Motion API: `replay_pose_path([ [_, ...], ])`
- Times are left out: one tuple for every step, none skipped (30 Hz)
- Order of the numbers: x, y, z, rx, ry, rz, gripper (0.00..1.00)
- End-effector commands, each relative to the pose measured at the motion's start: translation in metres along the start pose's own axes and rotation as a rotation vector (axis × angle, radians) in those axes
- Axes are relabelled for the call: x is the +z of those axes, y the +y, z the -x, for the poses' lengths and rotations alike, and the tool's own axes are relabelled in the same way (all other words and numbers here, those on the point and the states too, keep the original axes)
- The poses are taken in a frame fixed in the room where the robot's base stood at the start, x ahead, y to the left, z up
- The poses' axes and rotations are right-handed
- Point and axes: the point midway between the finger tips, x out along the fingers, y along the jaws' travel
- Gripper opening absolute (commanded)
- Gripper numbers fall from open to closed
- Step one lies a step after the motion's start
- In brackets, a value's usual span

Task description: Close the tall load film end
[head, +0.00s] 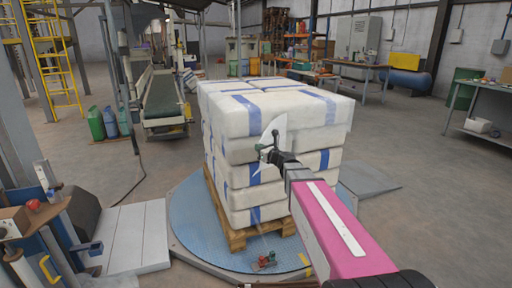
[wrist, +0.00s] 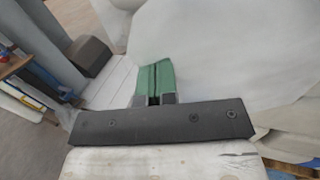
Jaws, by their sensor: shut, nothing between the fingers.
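The tall load (head: 240,115) is a stack of white sacks with blue bands on a wooden pallet (head: 238,238). A pale, pointed flap that looks like the film end (head: 277,126) stands out at the load's near face, partly hidden by my gripper. My gripper (head: 266,150) is in front of that flap, with its green fingers shut and empty. In the wrist view the green fingers (wrist: 154,80) are together before a broad pale sheet (wrist: 225,55) with a curved lower edge. I cannot tell whether they touch it.
The pallet stands on a round blue turntable (head: 195,232). Small red and green parts (head: 265,261) lie at its front. A control stand with a red knob (head: 33,205) is at the left, beside a pale ramp (head: 137,235).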

Motion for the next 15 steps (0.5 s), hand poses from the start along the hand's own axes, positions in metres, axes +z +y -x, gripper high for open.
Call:
replay_pose_path([
  [0.001,0.006,0.016,0.000,0.000,0.000,0.00],
  [0.001,0.008,0.022,0.000,0.000,0.000,0.00],
  [0.001,0.010,0.030,0.000,0.000,0.000,0.00],
  [0.001,0.011,0.036,-0.001,0.000,0.000,0.00],
  [0.001,0.012,0.043,-0.001,0.000,0.000,0.00],
  [0.001,0.014,0.051,-0.001,0.000,0.000,0.00],
  [0.001,0.015,0.057,-0.001,0.000,0.000,0.00],
  [0.001,0.017,0.062,-0.001,0.000,-0.001,0.00],
  [0.001,0.019,0.068,0.000,0.000,-0.001,0.00],
  [0.000,0.020,0.072,0.000,0.000,-0.001,0.00],
  [0.000,0.020,0.076,0.000,0.000,-0.001,0.00],
  [0.000,0.021,0.080,0.000,0.000,-0.001,0.00],
  [0.000,0.021,0.082,0.000,0.000,-0.001,0.00],
  [0.000,0.022,0.084,0.000,0.000,-0.001,0.00],
  [0.000,0.022,0.086,0.000,0.000,-0.001,0.00],
])
